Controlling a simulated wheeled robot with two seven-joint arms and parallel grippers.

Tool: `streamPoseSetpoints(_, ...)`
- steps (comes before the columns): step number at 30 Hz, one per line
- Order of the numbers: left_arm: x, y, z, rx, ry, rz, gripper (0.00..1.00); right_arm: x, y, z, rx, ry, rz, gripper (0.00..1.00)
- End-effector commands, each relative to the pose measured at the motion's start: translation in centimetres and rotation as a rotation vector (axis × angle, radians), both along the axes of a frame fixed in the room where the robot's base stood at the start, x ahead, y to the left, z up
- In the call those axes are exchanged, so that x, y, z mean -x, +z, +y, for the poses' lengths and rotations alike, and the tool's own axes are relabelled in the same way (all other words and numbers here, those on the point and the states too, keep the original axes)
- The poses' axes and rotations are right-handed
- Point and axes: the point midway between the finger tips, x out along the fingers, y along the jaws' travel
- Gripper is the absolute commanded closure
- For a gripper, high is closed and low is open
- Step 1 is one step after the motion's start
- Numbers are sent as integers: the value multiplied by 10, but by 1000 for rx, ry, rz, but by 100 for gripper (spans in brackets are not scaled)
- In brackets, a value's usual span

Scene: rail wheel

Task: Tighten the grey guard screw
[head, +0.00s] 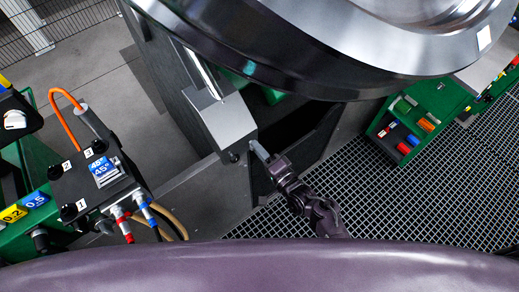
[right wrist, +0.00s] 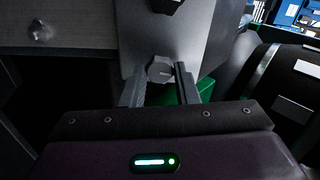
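The grey guard screw (right wrist: 160,70) shows in the right wrist view as a grey head with a slot, on the lower part of a pale grey guard block (right wrist: 185,35). The fingertips of my right gripper (head: 259,151) stand on either side of the screw head. A narrow gap shows at the right finger; whether the left finger touches the head I cannot tell. In the head view the guard block (head: 222,119) sits below the big wheel, with my right gripper at its lower right corner. The screw is not clearly visible there. My left gripper is not in view.
The large metal wheel (head: 330,60) hangs over the guard. A control box (head: 95,180) with cables stands at the left. A green shelf (head: 425,115) with coloured items stands at the right, above grid flooring (head: 410,205). A dark knob (head: 233,157) is left of the gripper.

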Motion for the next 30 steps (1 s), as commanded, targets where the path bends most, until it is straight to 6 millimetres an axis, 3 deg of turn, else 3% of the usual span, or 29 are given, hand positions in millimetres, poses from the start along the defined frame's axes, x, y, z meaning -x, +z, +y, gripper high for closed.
streamPoseSetpoints(1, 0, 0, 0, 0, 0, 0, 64, 0, 0, 0, 1, 0, 0, 66)
streamPoseSetpoints(5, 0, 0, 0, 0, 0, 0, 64, 0, 0, 0, 1, 0, 0, 51)
streamPoseSetpoints(14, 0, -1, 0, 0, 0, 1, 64, 2, -1, -2, 2, 0, 1, 51)
streamPoseSetpoints(30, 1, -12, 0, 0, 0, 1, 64, 61, -1, -44, 3, 0, 0, 51)
